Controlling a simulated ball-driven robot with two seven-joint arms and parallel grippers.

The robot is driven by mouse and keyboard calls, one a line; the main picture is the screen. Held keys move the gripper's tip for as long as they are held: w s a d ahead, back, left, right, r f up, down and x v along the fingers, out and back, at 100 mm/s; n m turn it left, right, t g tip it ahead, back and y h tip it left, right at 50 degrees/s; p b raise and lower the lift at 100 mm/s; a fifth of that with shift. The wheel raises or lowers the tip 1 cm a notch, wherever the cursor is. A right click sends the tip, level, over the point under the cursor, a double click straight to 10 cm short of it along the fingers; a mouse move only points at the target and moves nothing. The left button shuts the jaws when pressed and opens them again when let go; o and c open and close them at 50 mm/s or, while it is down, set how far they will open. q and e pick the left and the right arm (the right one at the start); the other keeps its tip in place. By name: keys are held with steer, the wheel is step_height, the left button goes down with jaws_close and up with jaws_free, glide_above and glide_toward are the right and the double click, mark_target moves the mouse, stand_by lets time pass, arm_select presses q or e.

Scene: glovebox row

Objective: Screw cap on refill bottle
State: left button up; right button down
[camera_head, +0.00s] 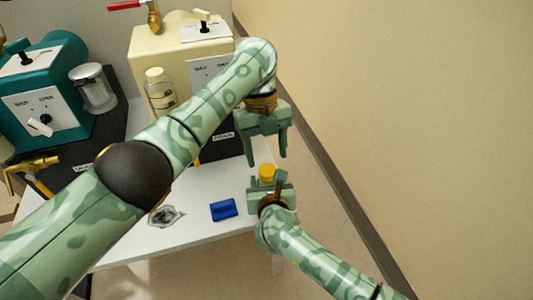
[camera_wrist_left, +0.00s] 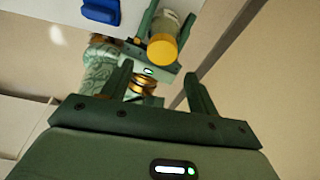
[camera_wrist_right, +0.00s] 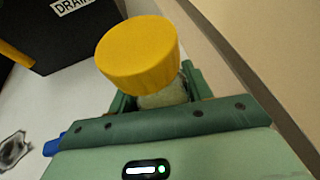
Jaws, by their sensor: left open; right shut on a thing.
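The refill bottle (camera_wrist_right: 165,97) is pale and see-through, and my right gripper (camera_head: 268,186) is shut on it near the table's right edge. A yellow cap (camera_head: 267,170) sits on the bottle's mouth; it fills much of the right wrist view (camera_wrist_right: 138,52). I cannot tell how tightly it is threaded. My left gripper (camera_head: 267,158) is open and empty, pointing down just above the cap, its fingers apart from it. In the left wrist view the cap (camera_wrist_left: 162,50) lies beyond the open fingers, with the bottle body (camera_wrist_left: 168,24) behind it.
A blue block (camera_head: 223,209) and a dark blot (camera_head: 165,216) are on the white table (camera_head: 195,232). A teal unit (camera_head: 45,80), a cream unit (camera_head: 150,42), a silver-lidded jar (camera_head: 93,88) and a cream-capped bottle (camera_head: 158,90) stand behind. The wall is at right.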

arm_select(q)
steer(key=shift+c, duration=0.3)
